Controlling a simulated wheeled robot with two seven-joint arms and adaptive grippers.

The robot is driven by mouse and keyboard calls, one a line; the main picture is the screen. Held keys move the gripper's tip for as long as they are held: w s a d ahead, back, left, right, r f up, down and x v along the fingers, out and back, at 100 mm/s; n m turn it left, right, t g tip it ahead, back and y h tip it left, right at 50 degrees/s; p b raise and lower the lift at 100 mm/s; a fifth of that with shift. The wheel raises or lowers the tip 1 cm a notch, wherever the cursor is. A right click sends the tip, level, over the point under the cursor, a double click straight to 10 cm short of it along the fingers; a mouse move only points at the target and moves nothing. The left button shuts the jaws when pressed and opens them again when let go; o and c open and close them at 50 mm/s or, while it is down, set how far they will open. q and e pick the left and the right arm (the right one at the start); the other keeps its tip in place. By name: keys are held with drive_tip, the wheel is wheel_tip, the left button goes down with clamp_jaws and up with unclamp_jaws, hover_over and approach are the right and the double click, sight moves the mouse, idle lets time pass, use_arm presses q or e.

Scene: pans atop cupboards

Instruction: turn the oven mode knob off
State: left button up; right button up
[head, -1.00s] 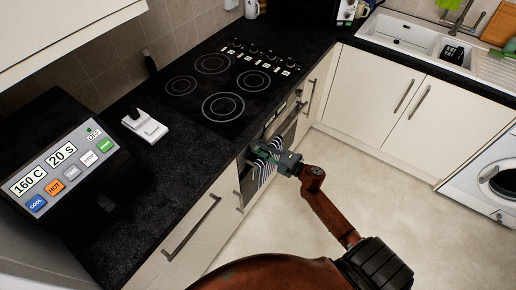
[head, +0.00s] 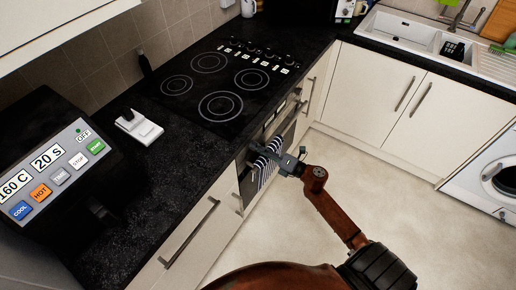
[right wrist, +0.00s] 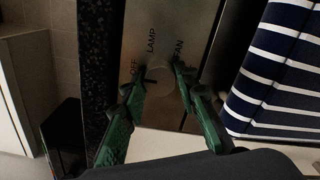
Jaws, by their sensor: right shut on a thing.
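The oven mode knob (right wrist: 160,73) is a round metallic knob on the steel oven panel (right wrist: 190,25), which is marked OFF, LAMP and FAN. In the right wrist view, my right gripper (right wrist: 161,85) has its green fingers shut on the knob, one on each side. A dark mark shows at the knob's left, near the OFF end; its exact direction is hard to tell. In the head view, my right gripper (head: 291,162) is at the oven front (head: 250,185), and the knob is not clear there. My left gripper is not in view.
A striped towel (right wrist: 280,75) hangs close beside the gripper at the oven front. The black worktop (head: 175,185) with its hob (head: 220,85) lies above the oven. The floor (head: 330,215) to the right is clear.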

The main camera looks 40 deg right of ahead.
idle(0.3)
drive_tip(key=o, duration=1.1)
drive_tip(key=shift+o, duration=0.2)
drive_tip(key=v, duration=1.2)
